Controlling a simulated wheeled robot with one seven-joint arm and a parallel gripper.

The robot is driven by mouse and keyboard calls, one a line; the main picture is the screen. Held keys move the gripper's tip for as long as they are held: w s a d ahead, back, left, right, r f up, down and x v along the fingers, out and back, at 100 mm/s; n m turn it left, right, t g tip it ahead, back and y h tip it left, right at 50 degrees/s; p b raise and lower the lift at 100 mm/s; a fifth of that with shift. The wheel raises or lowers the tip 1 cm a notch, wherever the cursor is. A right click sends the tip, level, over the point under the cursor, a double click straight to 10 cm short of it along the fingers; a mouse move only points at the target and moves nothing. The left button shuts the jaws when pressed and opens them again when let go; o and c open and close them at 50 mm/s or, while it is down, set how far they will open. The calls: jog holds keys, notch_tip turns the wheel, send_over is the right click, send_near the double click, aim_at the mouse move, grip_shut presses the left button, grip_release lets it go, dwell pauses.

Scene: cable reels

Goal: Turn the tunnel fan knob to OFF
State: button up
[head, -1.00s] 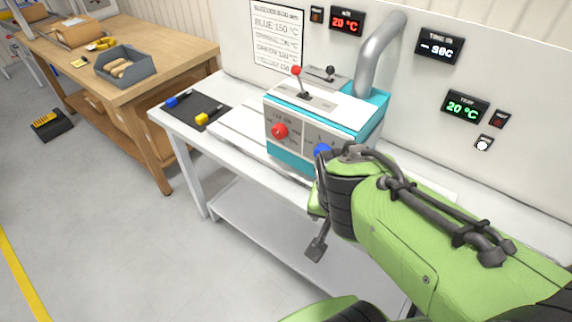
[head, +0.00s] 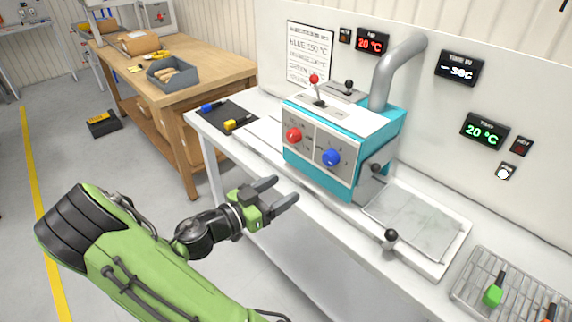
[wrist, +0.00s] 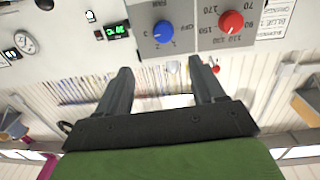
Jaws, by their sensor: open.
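The teal and white machine (head: 345,140) stands on the white bench, with two knobs on its grey front panel. The blue knob (head: 331,157) is on the right; the wrist view, which is upside down, shows it (wrist: 163,32) beside the lettering FAN. Its setting is too small to read. The red knob (head: 293,135) is on the left, with a number scale around it in the wrist view (wrist: 231,22). My gripper (head: 283,192) is open and empty, in front of and below the panel, touching neither knob. Its two fingers (wrist: 160,68) point towards the machine.
A lever with a black ball (head: 391,236) juts out at the bench front, right of the machine. A wire rack (head: 510,290) with a green-handled tool stands farther right. A dark mat (head: 228,115) lies left. Free floor lies before the bench.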

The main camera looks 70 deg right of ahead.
aim_at(327, 160)
jog(key=x, duration=0.5)
jog(key=p+x, duration=0.1)
jog(key=x, duration=0.9)
jog(key=shift+w+d+r+p, duration=0.2)
jog(key=shift+d+r+p, duration=0.05)
jog(key=shift+d+p, duration=0.2)
jog(key=c, duration=1.1)
jog(key=shift+o, duration=0.2)
